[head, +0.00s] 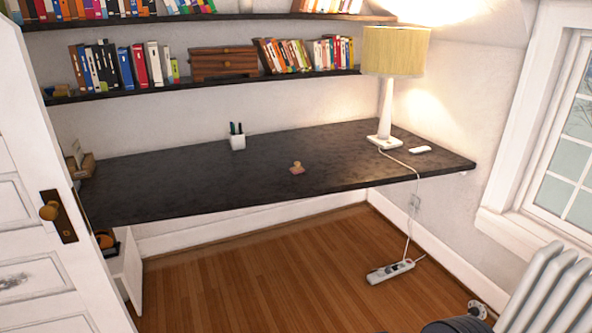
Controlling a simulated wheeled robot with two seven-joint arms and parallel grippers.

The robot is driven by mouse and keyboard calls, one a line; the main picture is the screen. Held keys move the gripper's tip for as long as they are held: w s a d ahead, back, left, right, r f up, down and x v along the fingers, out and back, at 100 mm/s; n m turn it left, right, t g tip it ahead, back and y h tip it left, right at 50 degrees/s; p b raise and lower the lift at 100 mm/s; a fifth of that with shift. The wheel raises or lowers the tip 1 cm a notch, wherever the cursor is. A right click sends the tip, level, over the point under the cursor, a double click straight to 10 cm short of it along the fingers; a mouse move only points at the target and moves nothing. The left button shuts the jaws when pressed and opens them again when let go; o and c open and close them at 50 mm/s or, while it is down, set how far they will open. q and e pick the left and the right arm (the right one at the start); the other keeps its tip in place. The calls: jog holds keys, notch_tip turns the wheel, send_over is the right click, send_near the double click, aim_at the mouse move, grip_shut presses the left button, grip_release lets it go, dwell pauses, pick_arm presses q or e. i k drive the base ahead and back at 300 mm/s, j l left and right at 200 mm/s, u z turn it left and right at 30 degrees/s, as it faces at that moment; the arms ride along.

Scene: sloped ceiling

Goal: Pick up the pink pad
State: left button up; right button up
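Neither of my grippers is in view.
A white pen cup (238,143) stands behind the pad to the left. A lamp (385,100) and a small white item (420,149) are at the right end. Shelves (220,84) hang above. A door (40,200) is at left, a radiator (545,290) at right. Open floor lies before the desk.

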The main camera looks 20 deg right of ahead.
aim_at(297, 169)
jog(key=i+l+u, duration=0.1)
jog(key=i+l, duration=0.45)
jog(key=i+l+u, duration=0.15)
jog(key=i+l, duration=0.45)
jog(key=i+l+u, duration=0.1)
jog(key=i+l, duration=0.5)
jog(key=i+l+u, duration=0.1)
jog(key=i+l, duration=0.4)
jog(key=l, duration=0.3)
